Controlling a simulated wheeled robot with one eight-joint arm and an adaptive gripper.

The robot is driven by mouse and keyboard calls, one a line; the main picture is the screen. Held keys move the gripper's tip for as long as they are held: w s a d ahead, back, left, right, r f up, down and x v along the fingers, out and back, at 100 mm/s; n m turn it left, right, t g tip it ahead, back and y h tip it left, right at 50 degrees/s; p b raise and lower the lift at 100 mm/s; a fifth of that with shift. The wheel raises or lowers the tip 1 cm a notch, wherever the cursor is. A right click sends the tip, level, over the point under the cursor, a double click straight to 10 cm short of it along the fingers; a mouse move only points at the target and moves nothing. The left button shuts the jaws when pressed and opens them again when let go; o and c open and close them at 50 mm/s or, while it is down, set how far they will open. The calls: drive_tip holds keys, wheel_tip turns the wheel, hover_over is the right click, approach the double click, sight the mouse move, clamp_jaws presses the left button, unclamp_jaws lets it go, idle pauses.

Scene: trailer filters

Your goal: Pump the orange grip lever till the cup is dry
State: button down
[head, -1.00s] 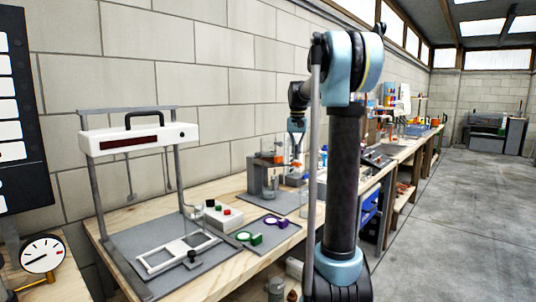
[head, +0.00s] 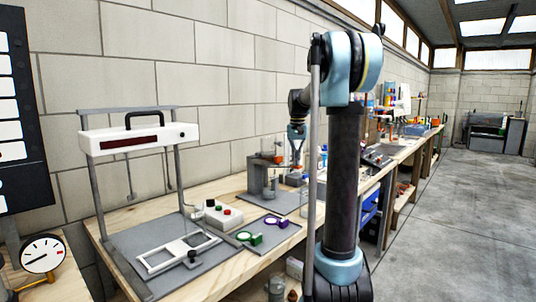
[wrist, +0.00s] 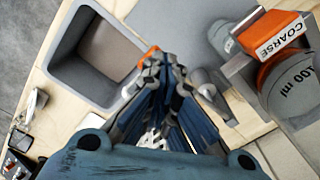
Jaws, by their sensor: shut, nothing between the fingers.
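My gripper (wrist: 164,72) is shut and empty; its fingers point down toward the bench. It also shows in the head view (head: 297,163), just right of the filter stand (head: 256,175). A small orange piece (wrist: 151,52), which looks like the lever's grip, shows at the fingertips in the wrist view; I cannot tell if they touch. The rest of the lever is hidden behind the fingers. An orange block marked COARSE (wrist: 274,34) sits above a cup marked 400 ml (wrist: 290,82) to the right. I cannot tell the liquid level in it.
A grey open bin (wrist: 97,50) stands at upper left in the wrist view. In the head view, a white-topped frame (head: 138,138), a button box (head: 218,213) and green and purple clamps (head: 249,238) sit on the bench to the left. A dial gauge (head: 42,254) is at far left.

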sight(296, 167)
drive_tip(key=shift+f, duration=1.95)
drive_tip(key=shift+r, duration=3.35)
drive_tip(key=shift+f, duration=0.1)
idle(0.6)
idle(1.2)
drive_tip(key=shift+r, duration=2.65)
